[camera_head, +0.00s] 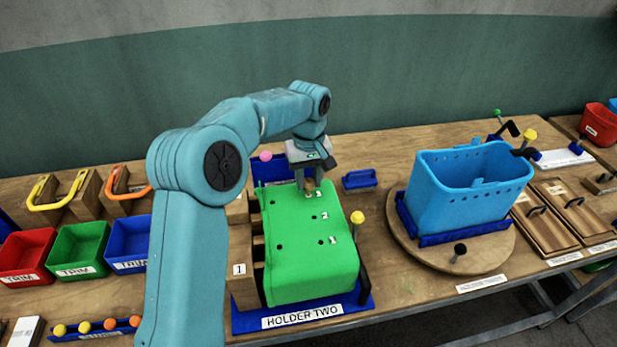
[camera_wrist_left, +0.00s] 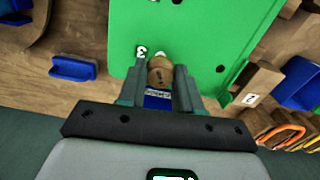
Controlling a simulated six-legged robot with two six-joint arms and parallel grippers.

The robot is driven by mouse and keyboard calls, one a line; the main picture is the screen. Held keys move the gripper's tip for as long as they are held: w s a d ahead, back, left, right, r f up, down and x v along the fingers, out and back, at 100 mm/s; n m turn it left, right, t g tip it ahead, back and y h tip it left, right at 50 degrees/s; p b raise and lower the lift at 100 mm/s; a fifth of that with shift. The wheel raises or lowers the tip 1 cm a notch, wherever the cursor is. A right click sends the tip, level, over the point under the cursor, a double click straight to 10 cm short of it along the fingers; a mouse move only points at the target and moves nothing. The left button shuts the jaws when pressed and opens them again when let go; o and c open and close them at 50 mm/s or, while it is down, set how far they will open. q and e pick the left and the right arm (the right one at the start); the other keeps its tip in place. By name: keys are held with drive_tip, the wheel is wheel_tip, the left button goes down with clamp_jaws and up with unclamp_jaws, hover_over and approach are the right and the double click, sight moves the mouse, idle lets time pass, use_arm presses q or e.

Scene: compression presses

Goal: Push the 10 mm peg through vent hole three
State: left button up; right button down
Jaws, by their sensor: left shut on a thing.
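The green part (camera_head: 295,265) lies in the blue holder labelled HOLDER TWO (camera_head: 352,305), with numbered vent holes on its top face. Holes 1 and 2 show dark and open. My left gripper (camera_head: 308,183) is at the far end of the green part, beside the number 3. In the left wrist view, its fingers (camera_wrist_left: 160,88) are shut on a brown, wooden-looking peg (camera_wrist_left: 160,72). The peg's end is at the green surface near the 3 mark; hole three itself is hidden, so I cannot tell how deep the peg is. My right gripper is not in view.
A blue basket (camera_head: 470,190) stands on a round wooden turntable (camera_head: 408,240) at right. A yellow-knobbed clamp (camera_head: 357,218) stands at the holder's right side. A blue brush-like block (camera_head: 359,179) lies behind. Red, green and blue TRIM bins (camera_head: 78,252) are at left.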

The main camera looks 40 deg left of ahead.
use_arm(q)
drive_tip(key=shift+f, duration=0.35)
idle(0.7)
drive_tip(key=shift+r+p, duration=1.85)
drive_tip(key=shift+r, duration=1.2)
